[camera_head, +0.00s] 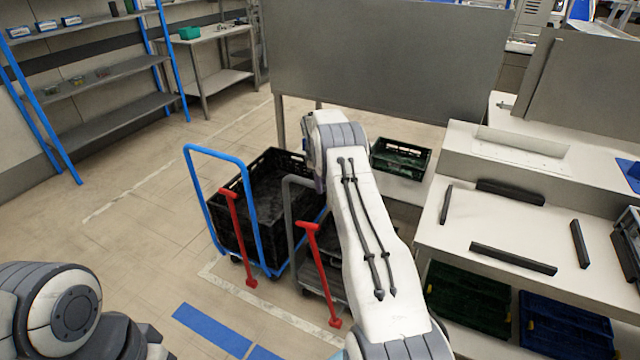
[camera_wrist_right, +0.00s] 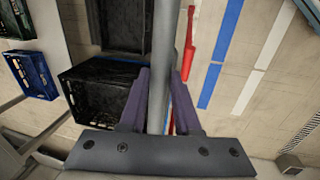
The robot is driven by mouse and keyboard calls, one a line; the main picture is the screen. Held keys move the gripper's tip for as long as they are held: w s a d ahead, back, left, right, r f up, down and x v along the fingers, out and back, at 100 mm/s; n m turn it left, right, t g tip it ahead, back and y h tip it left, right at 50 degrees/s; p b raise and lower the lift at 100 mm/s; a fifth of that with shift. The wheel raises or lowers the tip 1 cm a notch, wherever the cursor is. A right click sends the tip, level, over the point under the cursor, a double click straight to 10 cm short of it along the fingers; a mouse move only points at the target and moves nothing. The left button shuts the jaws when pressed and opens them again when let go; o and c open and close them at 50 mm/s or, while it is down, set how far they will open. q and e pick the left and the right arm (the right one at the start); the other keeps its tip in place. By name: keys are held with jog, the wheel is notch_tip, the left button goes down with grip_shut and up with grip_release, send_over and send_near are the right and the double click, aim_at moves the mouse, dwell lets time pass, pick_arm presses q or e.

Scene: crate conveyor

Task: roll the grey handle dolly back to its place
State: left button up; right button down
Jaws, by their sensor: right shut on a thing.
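The grey handle dolly shows its grey upright handle (camera_head: 288,215) and low deck (camera_head: 318,279) in the middle of the head view, partly covered by my right arm. In the right wrist view my right gripper (camera_wrist_right: 159,92) is shut on the grey handle bar (camera_wrist_right: 161,45), with a purple pad on each side of it. In the head view my arm hides this grip. My left gripper is out of view; only part of my left arm shows at bottom left.
A blue handle dolly (camera_head: 250,215) with a black crate (camera_head: 285,180) stands close on the left. Red bars (camera_head: 238,238) (camera_head: 320,270) stand by both dollies. A workbench (camera_head: 500,235) is right, with crates below. Blue floor strips (camera_head: 212,330) lie in front. Open floor is left.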

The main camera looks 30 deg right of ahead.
jog(key=shift+w+d+r, duration=0.2)
jog(key=shift+d, duration=0.05)
jog(key=c, duration=0.6)
grip_release()
jog(key=shift+f, duration=0.15)
jog(key=shift+c, duration=0.2)
jog(key=shift+a, duration=0.1)
notch_tip(320, 180, up, 10)
jog(key=s+a+b, duration=0.1)
jog(key=shift+a+r+b, duration=0.2)
jog(key=shift+a+b, duration=0.15)
jog(key=shift+b, duration=0.05)
jog(key=shift+a, duration=0.1)
